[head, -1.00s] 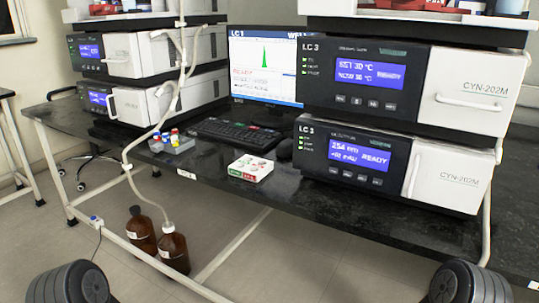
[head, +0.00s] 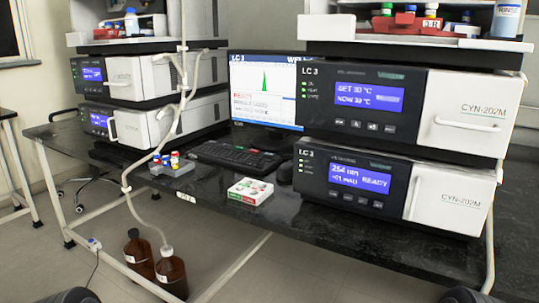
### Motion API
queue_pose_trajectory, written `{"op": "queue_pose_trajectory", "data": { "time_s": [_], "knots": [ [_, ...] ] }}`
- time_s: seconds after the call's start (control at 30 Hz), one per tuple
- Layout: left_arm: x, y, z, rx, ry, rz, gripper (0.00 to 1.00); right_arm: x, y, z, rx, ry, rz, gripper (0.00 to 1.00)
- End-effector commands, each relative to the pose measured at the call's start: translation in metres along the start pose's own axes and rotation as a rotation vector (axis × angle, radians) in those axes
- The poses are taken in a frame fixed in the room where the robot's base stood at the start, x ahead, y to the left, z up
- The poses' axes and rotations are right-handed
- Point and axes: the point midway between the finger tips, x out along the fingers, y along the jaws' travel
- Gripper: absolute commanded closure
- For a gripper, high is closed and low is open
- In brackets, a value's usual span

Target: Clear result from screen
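The monitor screen (head: 266,92) stands at the back of the bench between the instrument stacks. It shows a white plot with a green peak, a blue top band reading "LC 3" and red text that looks like "READY". Its right edge is hidden by the right stack. A small white box with red and green round marks (head: 250,192) sits at the bench's front edge. The dark keyboard (head: 237,158) lies before the monitor, with a dark mouse (head: 285,172) beside it. Neither gripper is in view; only dark rounded parts of mine show at the bottom edge.
The right stack (head: 400,180) has lit blue displays; its lower one reads "READY". Another stack (head: 150,95) stands at left. A small vial rack (head: 172,165) is near the bench's front left. Brown bottles (head: 171,272) stand below, with a tube rising. The front right bench top is bare.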

Motion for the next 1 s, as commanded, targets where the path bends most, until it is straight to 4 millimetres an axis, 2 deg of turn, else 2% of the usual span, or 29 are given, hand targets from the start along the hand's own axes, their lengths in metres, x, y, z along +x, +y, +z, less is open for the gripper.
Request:
{"op": "queue_pose_trajectory", "data": {
  "time_s": [0.07, 0.3, 1.0],
  "knots": [
    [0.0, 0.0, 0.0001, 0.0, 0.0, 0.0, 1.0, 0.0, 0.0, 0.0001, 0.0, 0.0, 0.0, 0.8],
    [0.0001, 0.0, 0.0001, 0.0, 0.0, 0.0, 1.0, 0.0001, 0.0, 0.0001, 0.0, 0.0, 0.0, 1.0],
    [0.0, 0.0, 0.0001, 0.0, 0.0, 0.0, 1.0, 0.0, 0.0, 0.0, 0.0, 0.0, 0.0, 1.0]
  ]
}}
